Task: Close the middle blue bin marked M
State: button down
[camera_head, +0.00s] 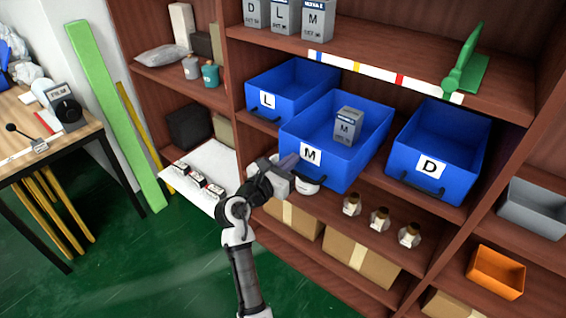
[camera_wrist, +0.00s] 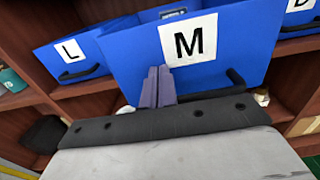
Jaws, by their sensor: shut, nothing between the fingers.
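The middle blue bin marked M (camera_head: 345,165) is pulled out from the shelf, farther forward than the bins on either side. A grey box marked M (camera_head: 347,125) stands inside it. The bin's front with its M label (camera_wrist: 188,40) fills much of the wrist view. A dark handle (camera_wrist: 236,78) shows at the lower right of that front. My gripper (camera_head: 294,160) is shut and empty, at the left part of the bin's front. In the wrist view, its fingers (camera_wrist: 158,86) lie together just below the label; whether they touch the bin is unclear.
Blue bin L (camera_head: 268,99) stands to the left and blue bin D (camera_head: 430,167) to the right. Several small bottles (camera_head: 380,219) stand on the shelf below. A white board with small items (camera_head: 202,184) lies left of my arm.

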jog(key=p+x, duration=0.4)
jog(key=x, duration=1)
jog(key=shift+w+d, duration=0.1)
jog(key=shift+w+d+r, duration=0.1)
jog(key=shift+r, duration=0.1)
jog(key=shift+r, duration=0.1)
